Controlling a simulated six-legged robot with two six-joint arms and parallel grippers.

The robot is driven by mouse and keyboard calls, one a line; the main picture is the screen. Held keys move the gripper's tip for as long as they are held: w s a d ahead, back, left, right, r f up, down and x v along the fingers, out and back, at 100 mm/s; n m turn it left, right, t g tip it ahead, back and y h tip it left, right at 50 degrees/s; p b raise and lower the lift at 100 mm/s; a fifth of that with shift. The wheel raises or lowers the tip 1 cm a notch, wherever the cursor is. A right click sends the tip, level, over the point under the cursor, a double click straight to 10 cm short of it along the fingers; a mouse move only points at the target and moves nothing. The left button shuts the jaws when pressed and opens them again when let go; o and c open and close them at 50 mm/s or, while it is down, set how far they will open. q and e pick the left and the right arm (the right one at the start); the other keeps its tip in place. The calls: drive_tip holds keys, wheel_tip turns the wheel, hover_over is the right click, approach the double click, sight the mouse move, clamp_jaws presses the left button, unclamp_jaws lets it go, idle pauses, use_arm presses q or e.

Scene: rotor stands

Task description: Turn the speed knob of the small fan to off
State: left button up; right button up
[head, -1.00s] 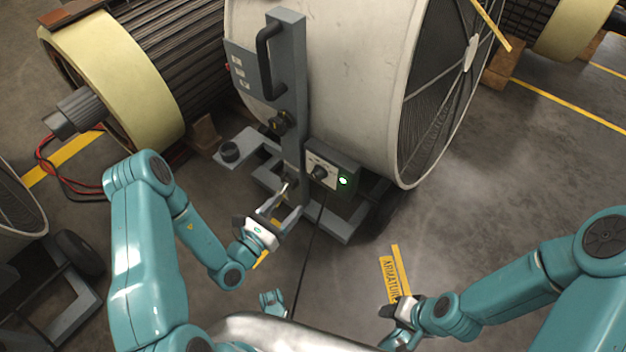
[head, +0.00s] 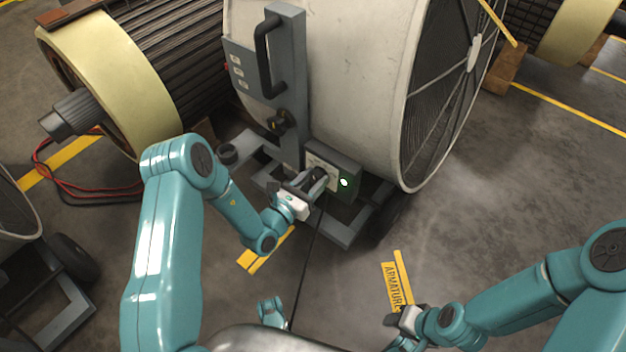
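The fan (head: 330,60) is a big pale drum with a dark grille on its right side, on a grey wheeled frame. A grey control box (head: 350,170) is mounted low at its post, with a lit green light (head: 344,182) on its face. My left gripper (head: 316,182) is at the box's face, where the speed knob is. Its fingers cover the knob, so I cannot see the knob's setting or whether they grip it. My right gripper (head: 392,321) is low at the front, away from the fan; its fingers are too small to judge.
A black cable (head: 304,265) hangs from the box to the floor. A grey post (head: 289,85) with a black handle stands above the box. A ribbed motor (head: 105,75) is at the left. Open floor (head: 480,180) lies at the right.

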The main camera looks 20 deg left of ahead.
use_arm(q)
drive_tip(key=c, duration=0.5)
drive_tip(key=shift+r+n+p, duration=0.1)
drive_tip(key=shift+n+p, duration=0.6)
drive_tip(key=shift+p, duration=0.05)
drive_tip(key=shift+n+p, duration=0.9)
drive_tip(key=shift+n, duration=0.3)
drive_tip(key=shift+a+f+n+p, duration=0.1)
drive_tip(key=shift+f+n+p, duration=0.1)
drive_tip(key=shift+n+p, duration=1.4)
drive_tip(key=shift+n+b, duration=0.45)
drive_tip(key=shift+n, duration=0.15)
drive_tip(key=o, duration=1)
